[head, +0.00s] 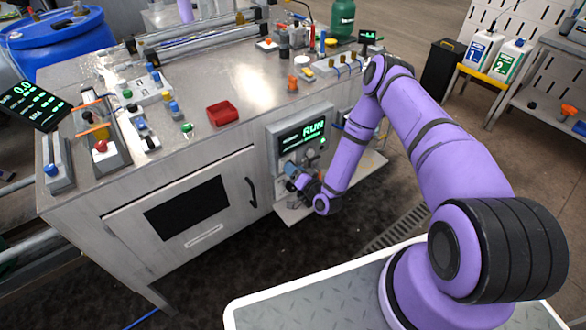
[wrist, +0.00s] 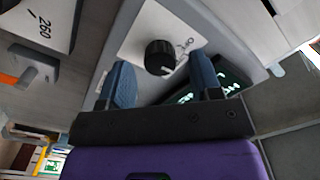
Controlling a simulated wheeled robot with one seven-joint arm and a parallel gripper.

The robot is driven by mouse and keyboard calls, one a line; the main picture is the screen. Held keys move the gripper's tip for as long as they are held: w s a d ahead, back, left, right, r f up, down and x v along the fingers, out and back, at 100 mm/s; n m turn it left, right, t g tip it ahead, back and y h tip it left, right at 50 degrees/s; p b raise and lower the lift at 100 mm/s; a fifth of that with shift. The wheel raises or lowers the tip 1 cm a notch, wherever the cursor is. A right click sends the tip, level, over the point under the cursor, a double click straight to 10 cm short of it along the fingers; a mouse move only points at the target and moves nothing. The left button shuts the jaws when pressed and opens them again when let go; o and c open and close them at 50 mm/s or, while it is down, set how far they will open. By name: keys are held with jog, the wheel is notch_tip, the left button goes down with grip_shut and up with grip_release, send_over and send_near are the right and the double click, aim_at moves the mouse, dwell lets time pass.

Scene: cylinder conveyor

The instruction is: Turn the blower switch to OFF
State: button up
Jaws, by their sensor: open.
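The blower switch is a round black knob with a pale pointer mark. In the wrist view the knob (wrist: 160,57) sits on a light plate (wrist: 137,38), between and beyond my fingertips. My gripper (wrist: 165,78) has its two blue fingers apart, one on each side of the knob's line, with nothing held. In the head view my gripper (head: 291,174) is at the lower part of the grey control panel (head: 274,150) on the cabinet front, and it hides the knob there. The panel's display (head: 303,134) reads RUN in green.
The steel cabinet (head: 120,228) has a dark window and a handle (head: 252,192) left of the panel. A small shelf (head: 291,214) juts out below my gripper. A red tray (head: 222,113) and several small parts stand on the top. The floor in front is clear.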

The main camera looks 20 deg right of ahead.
jog(key=shift+w+a, duration=0.15)
jog(key=shift+w, duration=0.4)
jog(key=c, duration=0.9)
jog(key=shift+c, duration=0.2)
jog(key=shift+n, duration=4.5)
